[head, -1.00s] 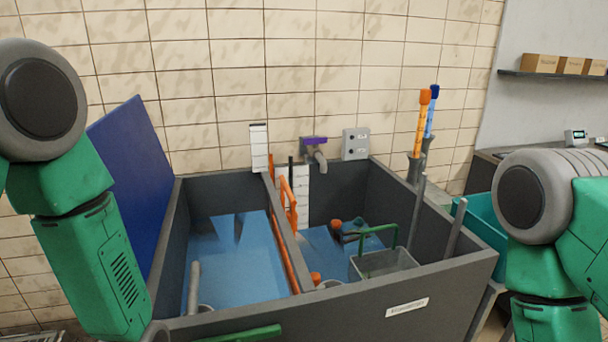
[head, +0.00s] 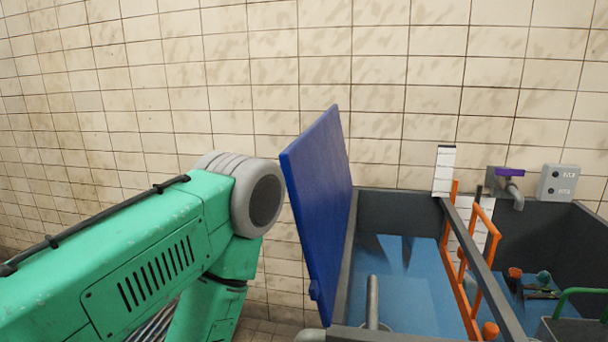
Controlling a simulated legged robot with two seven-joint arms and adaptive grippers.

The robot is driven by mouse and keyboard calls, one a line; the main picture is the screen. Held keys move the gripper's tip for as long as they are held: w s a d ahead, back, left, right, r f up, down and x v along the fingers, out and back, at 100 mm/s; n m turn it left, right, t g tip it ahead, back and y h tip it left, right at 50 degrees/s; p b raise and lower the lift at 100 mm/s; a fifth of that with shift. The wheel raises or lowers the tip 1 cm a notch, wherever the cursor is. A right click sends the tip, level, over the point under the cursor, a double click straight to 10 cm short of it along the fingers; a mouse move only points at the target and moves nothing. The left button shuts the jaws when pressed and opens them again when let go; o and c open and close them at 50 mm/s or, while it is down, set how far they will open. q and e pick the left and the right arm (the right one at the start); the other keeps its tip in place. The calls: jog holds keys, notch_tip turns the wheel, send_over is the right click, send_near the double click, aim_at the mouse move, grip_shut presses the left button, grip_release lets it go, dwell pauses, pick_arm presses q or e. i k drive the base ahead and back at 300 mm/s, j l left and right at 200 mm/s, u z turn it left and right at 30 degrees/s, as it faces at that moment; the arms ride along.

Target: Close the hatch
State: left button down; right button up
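The hatch (head: 322,205) is a flat blue panel on the left edge of the grey tank (head: 348,262). It stands open, nearly upright and leaning outward to the left. The tank's left compartment beside it is uncovered and shows a blue inside. My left arm comes in from the left, and its elbow is just left of the hatch. It appears close to the panel, but I cannot tell whether they touch. My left gripper is out of view below. My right arm and gripper are not in view.
An orange rail (head: 480,255) stands at the divider between the compartments. A grey tap with a purple handle (head: 510,172) and a grey switch box (head: 558,183) are on the tiled wall behind. A green-handled basket (head: 570,328) is at the lower right.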

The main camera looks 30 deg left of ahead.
aim_at(314, 166)
jog(key=j, duration=1.5)
jog(key=k, duration=0.05)
